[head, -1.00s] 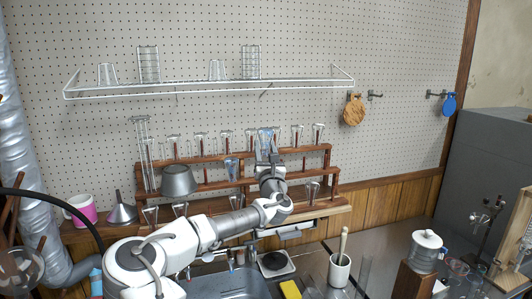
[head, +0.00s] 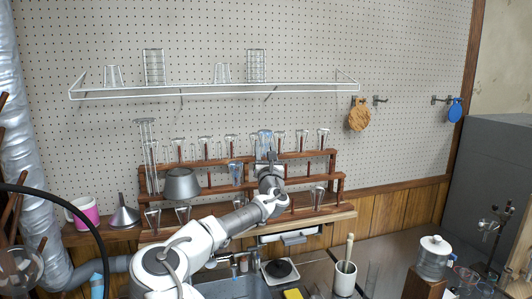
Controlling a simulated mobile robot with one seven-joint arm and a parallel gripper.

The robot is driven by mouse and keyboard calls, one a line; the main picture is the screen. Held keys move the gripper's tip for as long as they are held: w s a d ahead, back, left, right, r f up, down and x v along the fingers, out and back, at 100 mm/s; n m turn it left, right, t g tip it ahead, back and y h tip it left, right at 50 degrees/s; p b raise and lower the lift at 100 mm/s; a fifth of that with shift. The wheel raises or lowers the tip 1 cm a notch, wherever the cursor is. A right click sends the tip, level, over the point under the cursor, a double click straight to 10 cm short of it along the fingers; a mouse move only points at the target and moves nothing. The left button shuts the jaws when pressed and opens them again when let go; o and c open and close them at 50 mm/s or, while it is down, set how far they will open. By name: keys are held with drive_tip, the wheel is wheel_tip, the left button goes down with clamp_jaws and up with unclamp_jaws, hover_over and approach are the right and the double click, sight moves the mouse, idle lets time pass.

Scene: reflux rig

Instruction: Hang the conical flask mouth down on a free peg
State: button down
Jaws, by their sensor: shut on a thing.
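My gripper (head: 266,159) is raised in front of the upper tier of the wooden peg rack (head: 290,156). It is shut on a clear, bluish glass piece, which I take to be the conical flask (head: 265,139). The flask is at the height of the glassware hanging along the top tier. The gripper hides its lower part, and I cannot tell whether it touches a peg. Bare pegs are hard to make out at this size.
A grey pot (head: 182,184) and a bluish glass (head: 235,173) hang lower. The wire shelf (head: 220,91) with glassware is above. A white pot (head: 344,278) stands below right.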

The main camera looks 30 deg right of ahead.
sight(261, 147)
drive_tip(key=shift+w+d+f+b, duration=0.2)
drive_tip(key=shift+w+b, duration=0.15)
drive_tip(key=shift+w, duration=0.4)
drive_tip(key=shift+w+d+f+b, duration=0.1)
drive_tip(key=shift+w+d+b, duration=0.2)
drive_tip(key=shift+w, duration=0.4)
drive_tip(key=shift+w+d+f+b, duration=0.15)
drive_tip(key=shift+w+b, duration=0.25)
drive_tip(key=shift+w, duration=0.35)
wheel_tip(261, 147, down, 8)
drive_tip(key=b, duration=0.9)
drive_tip(key=shift+r+b, duration=0.15)
drive_tip(key=shift+b, duration=0.25)
drive_tip(key=shift+f+b, duration=0.8)
drive_tip(key=shift+b, duration=0.25)
drive_tip(key=shift+c, duration=1.5)
unclamp_jaws()
drive_tip(key=v, duration=1.7)
drive_tip(key=shift+s+b, duration=0.15)
drive_tip(key=shift+b, duration=0.15)
drive_tip(key=shift+a, duration=0.1)
